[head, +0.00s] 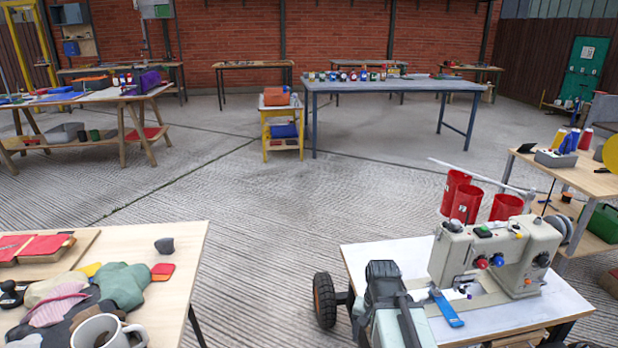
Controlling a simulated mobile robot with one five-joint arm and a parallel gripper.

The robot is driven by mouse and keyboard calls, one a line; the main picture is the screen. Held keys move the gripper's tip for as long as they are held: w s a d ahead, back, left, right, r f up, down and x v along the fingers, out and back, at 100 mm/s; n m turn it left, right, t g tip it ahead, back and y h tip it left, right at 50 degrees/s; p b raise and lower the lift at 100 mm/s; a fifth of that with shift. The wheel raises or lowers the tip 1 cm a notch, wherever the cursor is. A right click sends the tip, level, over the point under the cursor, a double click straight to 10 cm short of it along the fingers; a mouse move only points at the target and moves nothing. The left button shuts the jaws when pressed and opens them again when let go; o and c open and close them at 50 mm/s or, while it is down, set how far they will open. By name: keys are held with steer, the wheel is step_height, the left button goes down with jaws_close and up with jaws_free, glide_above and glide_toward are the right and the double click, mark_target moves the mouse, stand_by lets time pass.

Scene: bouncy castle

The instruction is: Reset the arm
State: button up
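My arm (386,290) shows at the bottom, right of centre, as a black upper part over a pale grey-green block. It stands in front of the left edge of a white-topped sewing table (375,258). Dark narrow parts run down its right side. I cannot make out two separate fingertips, so the state of my gripper is unclear. No held object can be made out.
A beige sewing machine (490,262) and a blue-handled tool (446,308) are close right of my arm. A wooden table (185,262) with a mug (100,332) and cloths stands at left. Open concrete floor (270,205) lies ahead, before a blue table (400,85).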

step_height(320, 180, up, 32)
steer(key=n+p, duration=0.4)
steer(key=p, duration=2.8)
steer(key=shift+s, duration=0.15)
